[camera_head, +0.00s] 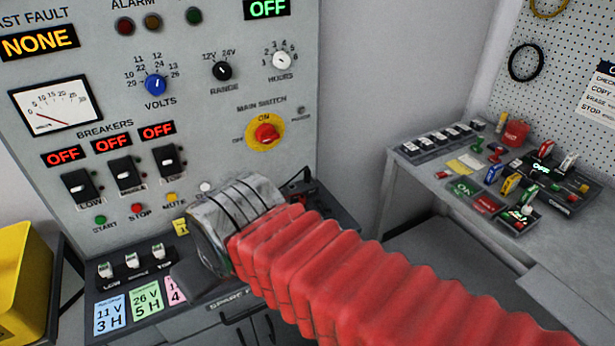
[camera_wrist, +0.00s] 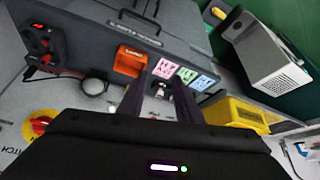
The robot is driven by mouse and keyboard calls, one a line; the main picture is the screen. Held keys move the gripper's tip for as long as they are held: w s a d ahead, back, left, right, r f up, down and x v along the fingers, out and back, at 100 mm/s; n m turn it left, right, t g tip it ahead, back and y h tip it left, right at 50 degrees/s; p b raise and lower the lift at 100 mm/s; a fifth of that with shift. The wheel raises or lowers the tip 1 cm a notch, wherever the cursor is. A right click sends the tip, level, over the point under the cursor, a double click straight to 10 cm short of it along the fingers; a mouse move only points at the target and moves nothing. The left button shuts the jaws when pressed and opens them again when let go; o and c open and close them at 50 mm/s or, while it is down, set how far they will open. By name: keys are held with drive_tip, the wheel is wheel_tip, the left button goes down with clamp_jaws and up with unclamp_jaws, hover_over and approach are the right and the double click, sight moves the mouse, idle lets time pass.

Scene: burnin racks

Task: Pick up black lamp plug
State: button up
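My gripper (camera_wrist: 160,82) shows in the wrist view as two dark fingers with a gap between them; it looks open. A small black-and-white piece (camera_wrist: 159,90) shows in the gap, below the coloured cards. I cannot tell whether it is the black lamp plug, nor whether the fingers touch it. No piece is clearly the black lamp plug. My red-sleeved arm hides part of the ledge.
Coloured cards (camera_head: 146,302) lie on the ledge. An orange box (camera_wrist: 130,61) and a yellow bin (camera_wrist: 235,112) flank the fingers. The control panel (camera_head: 215,120) rises behind the ledge. A side table (camera_head: 450,220) at right holds many small parts.

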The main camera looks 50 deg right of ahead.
drive_tip(key=shift+o, duration=0.7)
drive_tip(key=shift+w, duration=0.1)
drive_tip(key=shift+o, duration=0.2)
drive_tip(key=shift+w+d+r, duration=0.2)
drive_tip(key=shift+w+d, duration=0.15)
drive_tip(key=shift+w, duration=0.05)
drive_tip(key=w+d+r+m, duration=0.1)
drive_tip(key=w+d+r, duration=0.1)
drive_tip(key=w+d, duration=0.6)
drive_tip(key=m+h, duration=0.2)
drive_tip(key=m, duration=0.1)
approach(309, 171)
drive_tip(key=d+v, duration=0.1)
drive_tip(key=v, duration=0.2)
drive_tip(key=shift+s+a, duration=0.1)
drive_tip(key=shift+a, duration=0.3)
drive_tip(key=shift+n, duration=0.3)
drive_tip(key=shift+x, duration=4.25)
